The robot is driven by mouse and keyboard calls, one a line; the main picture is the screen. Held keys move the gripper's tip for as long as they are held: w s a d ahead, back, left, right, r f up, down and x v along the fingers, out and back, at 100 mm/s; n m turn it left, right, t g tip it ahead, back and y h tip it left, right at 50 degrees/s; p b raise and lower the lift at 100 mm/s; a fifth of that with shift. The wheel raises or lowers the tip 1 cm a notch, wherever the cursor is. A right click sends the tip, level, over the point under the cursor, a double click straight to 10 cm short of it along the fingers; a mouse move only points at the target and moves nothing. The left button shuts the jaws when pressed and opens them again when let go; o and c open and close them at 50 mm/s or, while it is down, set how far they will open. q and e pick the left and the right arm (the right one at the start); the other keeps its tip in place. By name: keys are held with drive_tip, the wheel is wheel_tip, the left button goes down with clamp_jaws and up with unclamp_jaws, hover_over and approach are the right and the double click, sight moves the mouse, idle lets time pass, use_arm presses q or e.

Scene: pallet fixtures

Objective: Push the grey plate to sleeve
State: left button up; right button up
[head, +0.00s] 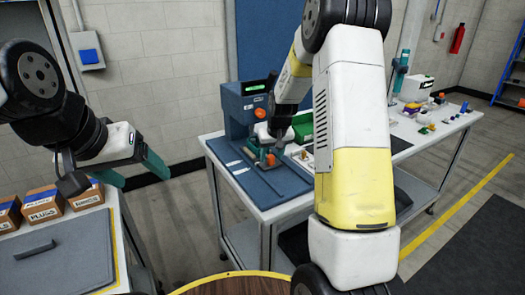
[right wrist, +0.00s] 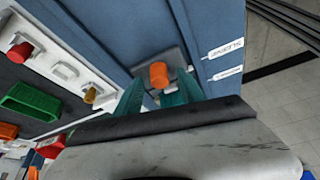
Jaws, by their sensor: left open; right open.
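The grey plate (right wrist: 177,55) lies on the blue fixture, with an orange cylindrical knob (right wrist: 158,75) on it. The knob also shows in the head view (head: 271,159). Two white labels lie right of the plate in the right wrist view; the upper label (right wrist: 226,48) seems to read SLEEVE, and the lower label (right wrist: 228,73) is too small to read surely. My right gripper (right wrist: 160,90) is open, its teal fingers on either side of the knob; contact cannot be told. My left gripper (head: 132,171) is open and empty, away from the fixture.
The blue press (head: 250,108) rises behind the fixture's blue base (head: 285,185). A green bin (right wrist: 30,100) and small coloured parts stand beside it. Boxes, including one marked PLUGS (head: 42,203), stand on the left table. My right arm hides part of the bench.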

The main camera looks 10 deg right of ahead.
drive_tip(key=v, duration=0.7)
drive_tip(key=shift+r, duration=0.4)
drive_tip(key=shift+s, duration=0.1)
drive_tip(key=s+a+r+y, duration=0.1)
drive_tip(key=s+a+r, duration=0.1)
drive_tip(key=s+r, duration=1.05)
drive_tip(key=s+a+t, duration=0.1)
drive_tip(key=s+a, duration=0.1)
drive_tip(key=s, duration=1.6)
drive_tip(key=shift+a+t+y, duration=0.3)
drive_tip(key=shift+a+y, duration=0.1)
drive_tip(key=shift+r, duration=0.1)
